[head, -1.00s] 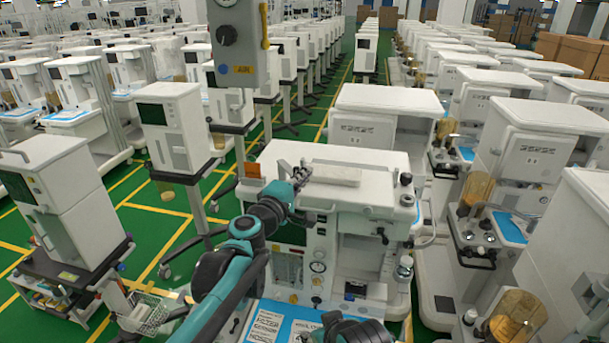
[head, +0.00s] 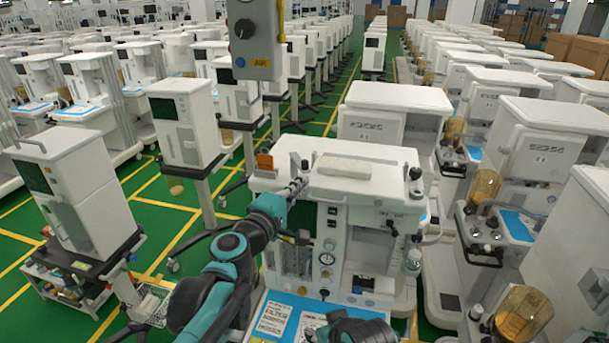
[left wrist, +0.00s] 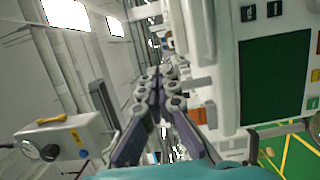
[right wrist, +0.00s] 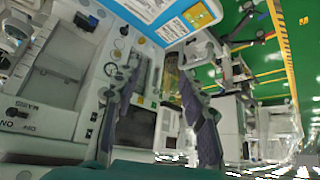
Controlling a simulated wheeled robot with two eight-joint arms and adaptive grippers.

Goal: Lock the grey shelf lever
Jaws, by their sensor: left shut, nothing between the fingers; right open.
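The white anaesthesia cart (head: 335,185) stands in front of me, with a flat top shelf and a raised rim. My left gripper (head: 299,186) is at the front left edge of that shelf, with nothing held. In the left wrist view its fingers (left wrist: 157,82) are together, beside the cart's white side. A small grey piece (head: 305,165) stands up at the shelf rim just beyond the fingertips; I cannot tell for sure whether it is the shelf lever or whether the fingers touch it. My right gripper (right wrist: 156,76) is open and empty, low in front of the cart.
A pale flat block (head: 344,166) lies on the shelf, and an orange tab (head: 265,161) stands at its left corner. A grey AIR box (head: 255,38) hangs above. A blue-topped work surface (head: 285,318) lies below. Other carts stand close on both sides.

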